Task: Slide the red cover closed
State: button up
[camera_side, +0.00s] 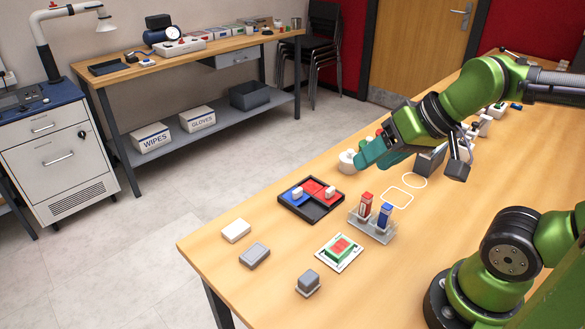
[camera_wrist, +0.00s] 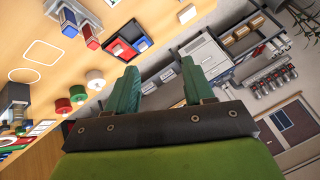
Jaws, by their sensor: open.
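Red shows on panels of a black divided tray (camera_side: 295,204), on a bottle-like red piece (camera_side: 366,203) in a clear stand, and on a red-and-green block (camera_side: 340,248) on a white card. The tray also shows in the wrist view (camera_wrist: 117,51). My gripper (camera_side: 372,153) has teal fingers and hangs over the far part of the table, beyond the stand. In the wrist view my gripper (camera_wrist: 160,90) is open, with nothing between its fingers.
A blue piece (camera_side: 384,216) stands beside the red one. A white roll (camera_side: 347,161) is close to my fingers; red and green rolls (camera_wrist: 77,93) line up with it. A grey box (camera_side: 430,160) is behind my wrist. White (camera_side: 236,231) and grey (camera_side: 254,255) blocks lie near the left edge.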

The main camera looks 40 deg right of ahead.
jog(key=shift+c, duration=0.7)
jog(key=shift+f, duration=0.25)
jog(key=shift+c, duration=0.5)
jog(key=m+g+h, duration=0.2)
jog(key=m+g, duration=0.5)
jog(key=m, duration=0.7)
send_over(330, 189)
notch_tip(330, 189, down, 6)
jog(key=r, duration=0.1)
notch_tip(330, 189, down, 16)
jog(key=shift+d+f, duration=0.1)
jog(key=shift+f, duration=0.15)
grip_shut()
